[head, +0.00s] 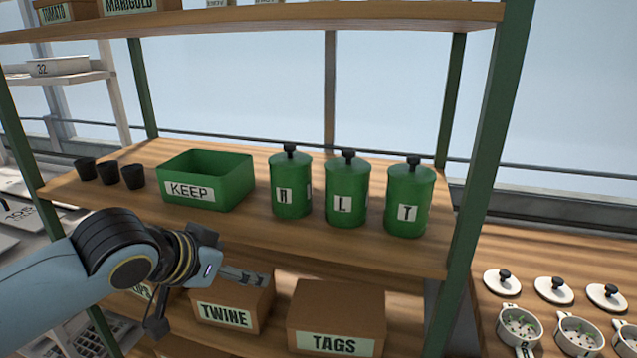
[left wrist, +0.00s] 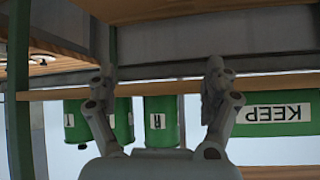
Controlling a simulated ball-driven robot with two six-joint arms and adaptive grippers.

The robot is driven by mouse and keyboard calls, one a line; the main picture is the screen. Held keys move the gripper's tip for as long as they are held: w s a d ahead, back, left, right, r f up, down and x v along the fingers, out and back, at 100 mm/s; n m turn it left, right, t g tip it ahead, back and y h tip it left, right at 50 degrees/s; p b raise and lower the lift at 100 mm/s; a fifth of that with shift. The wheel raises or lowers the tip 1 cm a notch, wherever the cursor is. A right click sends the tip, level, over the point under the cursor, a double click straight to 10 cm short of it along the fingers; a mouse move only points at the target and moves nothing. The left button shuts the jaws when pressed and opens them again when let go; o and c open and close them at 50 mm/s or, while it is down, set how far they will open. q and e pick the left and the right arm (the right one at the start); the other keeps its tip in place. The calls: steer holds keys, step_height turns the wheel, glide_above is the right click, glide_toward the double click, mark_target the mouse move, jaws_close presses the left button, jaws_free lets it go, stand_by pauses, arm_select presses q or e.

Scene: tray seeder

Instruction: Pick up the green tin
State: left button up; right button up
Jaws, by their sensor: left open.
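Three green tins with black-knobbed lids stand upright in a row on the middle shelf (head: 240,228). The left tin (head: 291,188) has a label that is hard to read, the middle tin (head: 348,190) reads L, and the right tin (head: 409,197) reads T. My left gripper (head: 262,278) is below and in front of this shelf's front edge, apart from the tins. In the left wrist view, which is upside down, the gripper (left wrist: 160,78) is open and empty. The left tin (left wrist: 161,122) shows between its fingers. My right gripper is not in view.
A green KEEP box (head: 232,188) stands left of the tins, with small black pots (head: 108,172) beyond it. TWINE (head: 232,305) and TAGS (head: 336,312) boxes sit on the shelf below. A green post (head: 489,140) stands right of the tins. White lids (head: 554,290) lie farther right.

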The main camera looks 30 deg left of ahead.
mark_target(277, 175)
arm_select(q)
steer(key=w+a+r+t+h, duration=0.15)
steer(key=w+r+t, duration=0.25)
steer(key=w+r, duration=0.6)
steer(key=w, duration=0.2)
steer(key=w+d, duration=0.1)
steer(key=shift+w+r, duration=0.1)
steer(key=shift+r, duration=0.25)
steer(key=x, duration=0.5)
steer(key=shift+f, duration=0.3)
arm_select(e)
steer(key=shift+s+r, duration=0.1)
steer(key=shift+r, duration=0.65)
arm_select(q)
steer(key=shift+r, duration=0.1)
steer(key=c, duration=1.2)
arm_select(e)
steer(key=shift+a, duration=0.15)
